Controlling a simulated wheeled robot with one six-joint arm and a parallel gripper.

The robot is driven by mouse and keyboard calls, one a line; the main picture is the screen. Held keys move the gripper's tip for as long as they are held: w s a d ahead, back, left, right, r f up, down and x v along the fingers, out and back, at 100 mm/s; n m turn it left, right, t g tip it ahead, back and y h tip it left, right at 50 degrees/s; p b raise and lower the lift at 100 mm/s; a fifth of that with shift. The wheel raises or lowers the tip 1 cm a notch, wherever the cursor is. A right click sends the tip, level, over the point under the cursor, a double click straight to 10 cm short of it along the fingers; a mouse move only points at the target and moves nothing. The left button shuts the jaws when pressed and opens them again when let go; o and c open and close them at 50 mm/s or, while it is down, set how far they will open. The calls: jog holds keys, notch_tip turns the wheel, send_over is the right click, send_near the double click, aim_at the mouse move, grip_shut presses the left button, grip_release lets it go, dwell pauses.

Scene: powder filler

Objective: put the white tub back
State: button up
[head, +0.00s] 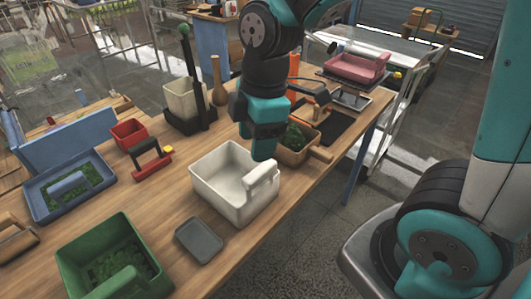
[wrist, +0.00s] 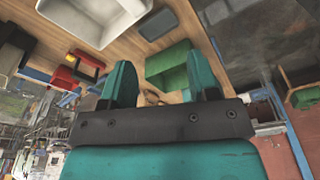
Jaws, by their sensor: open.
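The white tub (head: 222,195) stands upright on the wooden table, open at the top and apparently empty, with its handle (head: 263,174) on the right side. It also shows at the upper left of the wrist view (wrist: 85,22). My gripper (head: 263,152) points down just above and behind the handle in the head view; whether it touches cannot be told. In the wrist view its teal fingers (wrist: 162,84) are apart with nothing held between them, and the tub is outside them.
A grey tray (head: 199,240) and a green tub (head: 80,262) lie in front. A brown tub (head: 292,152) with green contents is close behind my gripper. A black stand (head: 190,122) with a cream tub (head: 181,98) is behind left. A pink tub (head: 352,68) sits at the far right.

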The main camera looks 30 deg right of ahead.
jog(key=s+a+r+m+y, duration=0.1)
jog(key=s+a+r+m, duration=0.1)
jog(key=s+m, duration=0.2)
jog(key=s+a+r+m+y, duration=0.1)
jog(key=s+a+r+m, duration=0.1)
jog(key=s+m, duration=0.3)
jog(key=shift+s+a+r+y, duration=0.15)
jog(key=shift+s+r+y, duration=0.15)
jog(key=shift+s+r, duration=0.55)
